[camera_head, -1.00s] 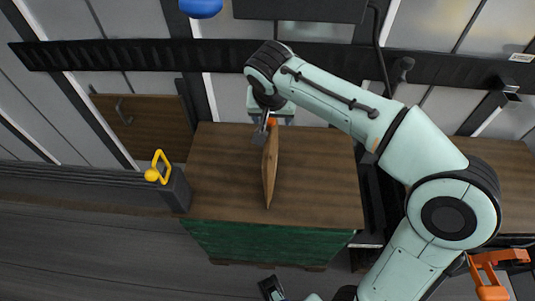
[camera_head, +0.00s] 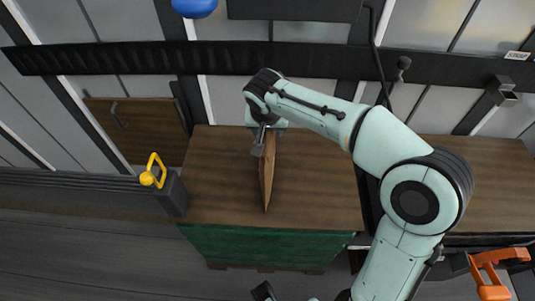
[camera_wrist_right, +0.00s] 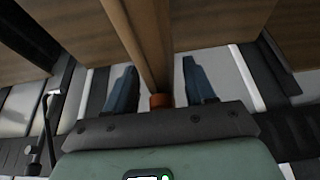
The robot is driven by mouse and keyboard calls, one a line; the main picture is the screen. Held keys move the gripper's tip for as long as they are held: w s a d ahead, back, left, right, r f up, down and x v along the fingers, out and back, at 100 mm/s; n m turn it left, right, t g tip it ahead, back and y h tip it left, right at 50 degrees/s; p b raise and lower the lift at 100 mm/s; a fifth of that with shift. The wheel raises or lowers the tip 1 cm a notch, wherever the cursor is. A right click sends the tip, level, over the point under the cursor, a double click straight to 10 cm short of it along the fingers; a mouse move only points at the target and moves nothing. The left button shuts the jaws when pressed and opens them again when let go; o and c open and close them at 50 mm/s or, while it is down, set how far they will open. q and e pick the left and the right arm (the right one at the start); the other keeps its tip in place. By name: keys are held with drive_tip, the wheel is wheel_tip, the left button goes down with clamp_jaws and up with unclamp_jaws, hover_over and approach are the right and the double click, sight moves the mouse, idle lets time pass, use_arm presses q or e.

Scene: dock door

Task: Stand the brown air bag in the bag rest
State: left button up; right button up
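The brown air bag (camera_head: 267,178) is a thin flat brown panel seen nearly edge-on, upright over the wooden top of a green-sided stand (camera_head: 320,190). My right gripper (camera_head: 262,143) is at its far end. In the right wrist view the bag (camera_wrist_right: 148,35) runs between the two dark fingers of my right gripper (camera_wrist_right: 160,72), with a visible gap at the right finger. An orange fitting (camera_wrist_right: 159,100) on the bag sits close to the palm. My left gripper may be the dark piece at the bottom edge. I cannot identify the bag rest for certain.
A dark post with a yellow handle (camera_head: 153,171) stands left of the stand. A black rail (camera_head: 130,58) crosses the panelled wall behind. An orange bracket-like object (camera_head: 489,276) is at the lower right. The wooden top is clear on both sides of the bag.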

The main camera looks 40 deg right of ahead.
clamp_jaws()
drive_tip(key=shift+r, duration=0.1)
wheel_tip(320, 180, up, 10)
drive_tip(key=shift+f+p, duration=0.1)
drive_tip(key=shift+p, duration=1.05)
use_arm(q)
wheel_tip(320, 180, up, 9)
drive_tip(key=w+p, duration=0.2)
drive_tip(key=p, duration=0.5)
drive_tip(key=shift+r, duration=0.15)
use_arm(e)
drive_tip(key=w+a+f+n+y, duration=0.1)
drive_tip(key=w+a+f+n, duration=0.3)
drive_tip(key=w+a, duration=0.3)
drive_tip(key=w+a+f+n+t+y, duration=0.1)
drive_tip(key=w+a+f+n, duration=0.3)
drive_tip(key=w, duration=0.5)
drive_tip(key=a, duration=0.2)
drive_tip(key=shift+w+a+y, duration=0.3)
drive_tip(key=shift+a+y, duration=0.05)
drive_tip(key=shift+y, duration=0.05)
use_arm(q)
drive_tip(key=shift+c, duration=0.3)
